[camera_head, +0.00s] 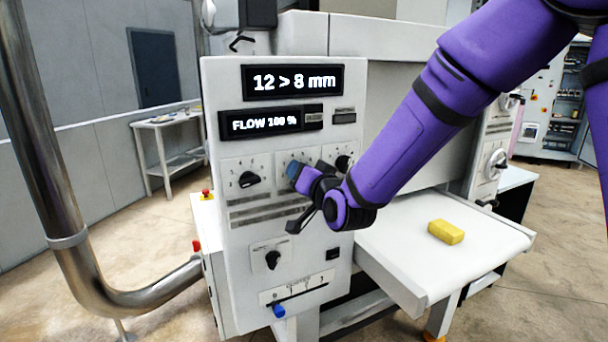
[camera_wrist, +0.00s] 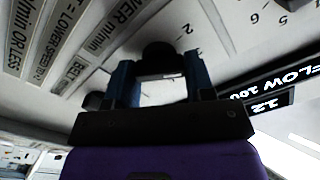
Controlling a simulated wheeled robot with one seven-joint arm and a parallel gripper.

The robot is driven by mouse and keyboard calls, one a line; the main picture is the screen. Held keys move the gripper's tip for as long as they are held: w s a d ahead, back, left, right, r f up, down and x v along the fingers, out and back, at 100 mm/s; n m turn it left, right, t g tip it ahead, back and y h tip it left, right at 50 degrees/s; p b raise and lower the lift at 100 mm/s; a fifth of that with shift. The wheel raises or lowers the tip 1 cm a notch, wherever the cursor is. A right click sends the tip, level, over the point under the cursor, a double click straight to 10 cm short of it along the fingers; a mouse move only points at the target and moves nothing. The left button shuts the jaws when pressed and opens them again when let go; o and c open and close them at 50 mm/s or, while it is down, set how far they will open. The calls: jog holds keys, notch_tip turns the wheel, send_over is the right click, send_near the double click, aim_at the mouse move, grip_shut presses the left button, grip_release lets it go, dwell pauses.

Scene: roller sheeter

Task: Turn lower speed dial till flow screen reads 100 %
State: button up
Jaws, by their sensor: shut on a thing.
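The control panel (camera_head: 215,110) carries a row of three black dials. My gripper (camera_head: 298,173) is at the middle one, and its blue fingers hide that dial in the head view. In the wrist view my gripper (camera_wrist: 158,72) is shut on this dark dial (camera_wrist: 158,53), one finger on each side. The print beside it reads "LOWER m/min", so it appears to be the lower speed dial. The flow screen (camera_head: 265,123) reads "FLOW 100 %". It also shows upside down and partly cut off in the wrist view (camera_wrist: 290,82).
The upper screen (camera_head: 293,82) reads "12 > 8 mm". Another dial (camera_head: 249,179) is on the left, one (camera_head: 343,163) on the right, and a lower knob (camera_head: 272,259) below. A blue slider knob (camera_head: 279,311) is at the bottom. A yellow block (camera_head: 446,232) lies on the white table (camera_head: 400,245).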

jog(key=o, duration=0.9)
jog(key=v, duration=1)
jog(key=shift+s+d, duration=0.2)
jog(key=shift+s, duration=0.15)
jog(key=s+d+r+n+g+h, duration=0.1)
jog(key=s+d+r+g+h, duration=0.15)
jog(key=d, duration=0.45)
jog(key=s+d+r+g+h, duration=0.2)
jog(key=s+d+g+h, duration=0.1)
jog(key=d, duration=0.3)
jog(key=s+d+g, duration=0.2)
jog(key=s+d, duration=0.1)
jog(key=s, duration=0.3)
jog(key=s+d+r+g+h, duration=0.1)
jog(key=s+d, duration=0.3)
jog(key=s, duration=0.2)
jog(key=s+d+g+h, duration=0.1)
jog(key=s+d+g, duration=0.1)
jog(key=s+d, duration=0.2)
jog(key=shift+s+d+r+g, duration=0.1)
jog(key=shift+s+r+g, duration=0.1)
jog(key=shift+s, duration=0.6)
jog(key=shift+s+d+r+g, duration=0.1)
jog(key=shift+s+d+g, duration=0.05)
jog(key=shift+s, duration=0.65)
